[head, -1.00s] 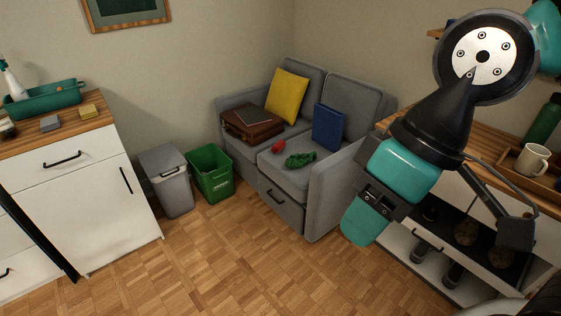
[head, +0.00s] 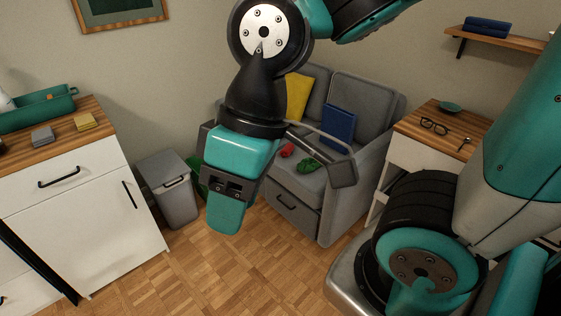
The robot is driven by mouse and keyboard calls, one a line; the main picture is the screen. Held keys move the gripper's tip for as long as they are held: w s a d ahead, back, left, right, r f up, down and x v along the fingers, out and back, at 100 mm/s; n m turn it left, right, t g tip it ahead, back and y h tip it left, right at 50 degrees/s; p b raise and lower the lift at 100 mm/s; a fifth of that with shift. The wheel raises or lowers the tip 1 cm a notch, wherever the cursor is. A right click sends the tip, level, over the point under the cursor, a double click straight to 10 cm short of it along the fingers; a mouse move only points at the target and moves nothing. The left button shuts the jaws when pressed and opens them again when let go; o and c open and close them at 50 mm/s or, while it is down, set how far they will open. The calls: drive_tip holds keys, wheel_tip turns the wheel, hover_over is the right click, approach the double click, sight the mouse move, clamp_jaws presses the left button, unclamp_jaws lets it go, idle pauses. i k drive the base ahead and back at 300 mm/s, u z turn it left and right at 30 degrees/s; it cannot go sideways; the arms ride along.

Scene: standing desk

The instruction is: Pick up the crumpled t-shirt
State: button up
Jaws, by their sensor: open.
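A crumpled green cloth (head: 308,165), which looks like the t-shirt, lies on the right seat cushion of the grey sofa (head: 362,108). A small red crumpled item (head: 287,150) lies just left of it; I cannot tell what it is. My gripper (head: 226,214) hangs in the foreground, left of the green cloth in the picture and well nearer to me. It is open and touches nothing that I can see. My arm hides the left part of the sofa.
A blue book-like item (head: 338,124) and a yellow cushion (head: 297,97) lean on the sofa back. A grey bin (head: 170,190) and a mostly hidden green bin (head: 196,172) stand left. A white cabinet (head: 85,215) is far left, a wooden-topped desk (head: 410,127) right. The front floor is clear.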

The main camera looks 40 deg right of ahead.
sight(307, 165)
drive_tip(key=i, duration=0.7)
drive_tip(key=z, duration=0.95)
drive_tip(key=i, duration=1.15)
drive_tip(key=z, duration=0.3)
